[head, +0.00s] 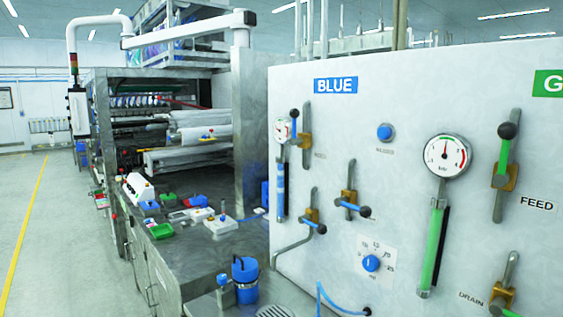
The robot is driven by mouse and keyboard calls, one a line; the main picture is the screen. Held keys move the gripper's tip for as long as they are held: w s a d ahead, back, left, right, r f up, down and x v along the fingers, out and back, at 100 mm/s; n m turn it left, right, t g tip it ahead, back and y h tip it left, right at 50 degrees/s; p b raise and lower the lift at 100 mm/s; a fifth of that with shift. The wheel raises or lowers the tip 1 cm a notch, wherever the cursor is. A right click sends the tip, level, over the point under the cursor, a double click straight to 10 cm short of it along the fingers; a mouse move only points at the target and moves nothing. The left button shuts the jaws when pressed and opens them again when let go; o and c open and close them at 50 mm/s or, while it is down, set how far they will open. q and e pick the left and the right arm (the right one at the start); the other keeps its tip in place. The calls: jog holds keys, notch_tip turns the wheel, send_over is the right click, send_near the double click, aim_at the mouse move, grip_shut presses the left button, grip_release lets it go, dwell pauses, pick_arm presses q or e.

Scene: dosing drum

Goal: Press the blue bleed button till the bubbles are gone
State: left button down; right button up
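A round blue button (385,131) sits on the white panel under the BLUE sign (336,85), to its lower right. The small label below the button is too blurred to read. A narrow sight tube (281,190) with blue liquid in its lower part hangs under a small gauge (282,130) at the panel's left. I cannot make out bubbles in it at this size. Neither gripper is in the head view.
Lever valves (349,199) surround the button's area, with a blue dial (371,263) below. A large gauge (447,156) and a green tube (432,245) stand to the right. A cluttered bench (190,258) and a printing machine lie left; the aisle is clear.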

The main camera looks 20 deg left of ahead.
grip_shut()
dwell(1.4)
